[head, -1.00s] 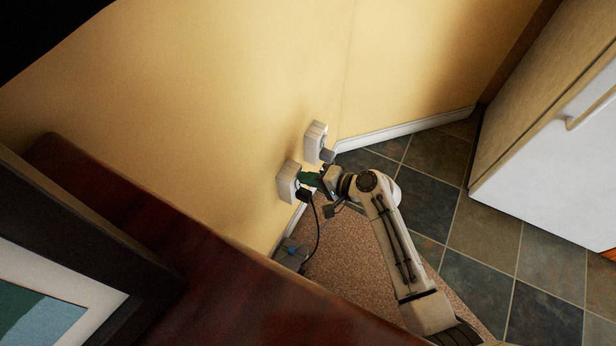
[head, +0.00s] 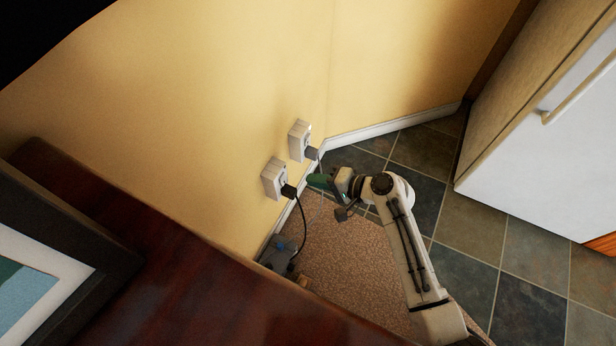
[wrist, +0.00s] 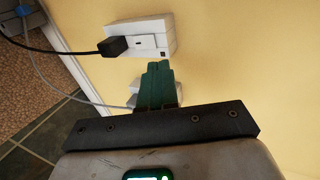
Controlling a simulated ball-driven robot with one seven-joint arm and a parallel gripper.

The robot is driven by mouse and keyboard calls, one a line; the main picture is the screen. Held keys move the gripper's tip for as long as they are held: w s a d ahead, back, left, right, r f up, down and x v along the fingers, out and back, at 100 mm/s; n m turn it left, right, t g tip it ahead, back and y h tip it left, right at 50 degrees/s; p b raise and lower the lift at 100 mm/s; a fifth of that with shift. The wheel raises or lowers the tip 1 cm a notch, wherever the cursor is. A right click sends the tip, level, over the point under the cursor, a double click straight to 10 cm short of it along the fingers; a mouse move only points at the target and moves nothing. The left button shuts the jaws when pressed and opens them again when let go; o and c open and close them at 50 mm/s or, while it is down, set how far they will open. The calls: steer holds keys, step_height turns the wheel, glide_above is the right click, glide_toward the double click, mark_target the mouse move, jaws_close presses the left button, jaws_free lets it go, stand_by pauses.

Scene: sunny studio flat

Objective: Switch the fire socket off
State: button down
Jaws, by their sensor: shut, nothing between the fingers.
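Two white wall sockets sit low on the yellow wall. The nearer socket (head: 272,180) holds a black plug (head: 289,191) with a black cable; it also shows in the wrist view (wrist: 160,27). The farther socket (head: 298,141) holds a grey plug (head: 312,153) with a grey cable; in the wrist view (wrist: 100,92) it is partly hidden behind my fingers. I cannot tell which one is the fire socket, nor the switch positions. My gripper (head: 311,180), with green fingers, is shut and empty, just right of the nearer socket and apart from it; it also shows in the wrist view (wrist: 158,68).
A grey device with a blue part (head: 278,255) lies on the brown carpet (head: 345,255) below the sockets. A dark red wooden top (head: 180,260) with a picture frame (head: 95,230) fills the lower left. A white appliance (head: 530,160) stands at right. Tiled floor (head: 485,225) is open between.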

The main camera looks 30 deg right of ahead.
steer(key=s+d+r, duration=0.1)
steer(key=s+d+r+p, duration=0.1)
steer(key=s+r, duration=0.1)
steer(key=shift+s+d+r, duration=0.15)
stand_by(0.6)
steer(key=s+a+f+n+g+h, duration=0.1)
steer(key=s+f+n+g+h, duration=0.1)
steer(key=s+n+g, duration=0.65)
steer(key=s+d+r+n+g+h, duration=0.1)
steer(key=s+d+r+h, duration=0.15)
steer(key=s, duration=0.55)
steer(key=s+d+r+n+h, duration=0.15)
steer(key=s+h, duration=0.25)
steer(key=s, duration=0.4)
step_height(320, 180, up, 17)
steer(key=p, duration=1.6)
steer(key=shift+w+d+m+y, duration=0.3)
steer(key=shift+w+d+y, duration=0.05)
steer(key=shift+w+d, duration=0.1)
